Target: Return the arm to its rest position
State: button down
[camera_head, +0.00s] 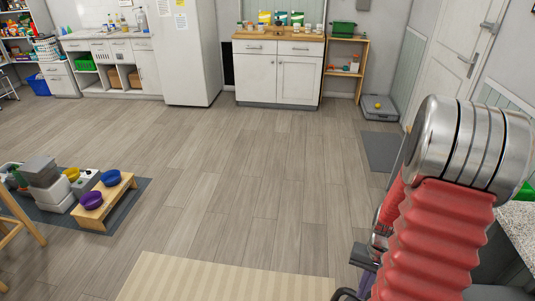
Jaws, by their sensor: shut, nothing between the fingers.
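My arm fills the right side of the head view, with a large silver joint at the top and a red ribbed sleeve below it. A second red section shows behind it and runs down to a silver wrist. My gripper (360,268) shows only in part at the lower end, dark and close to my body, partly hidden by the red sleeve. It is shut and holds nothing. Its fingertips are hard to make out.
The wooden floor (240,165) ahead is wide and clear. A beige rug (215,280) lies in front. A low wooden stand (105,200) with bowls is at the left. A white cabinet (280,75) stands at the back. A grey counter (518,225) is close at the right.

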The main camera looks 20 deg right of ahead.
jog(key=w+a+r+n+t+h, duration=0.1)
jog(key=a+r+n+t, duration=0.2)
jog(key=a+r, duration=0.9)
jog(key=w+a+r+n+t, duration=0.1)
jog(key=a+r+n+t, duration=0.3)
jog(key=a+r, duration=0.8)
notch_tip(320, 180, up, 7)
jog(key=shift+w+a+r+n+h, duration=0.15)
jog(key=shift+w+a+n+h, duration=0.2)
jog(key=shift+n, duration=0.45)
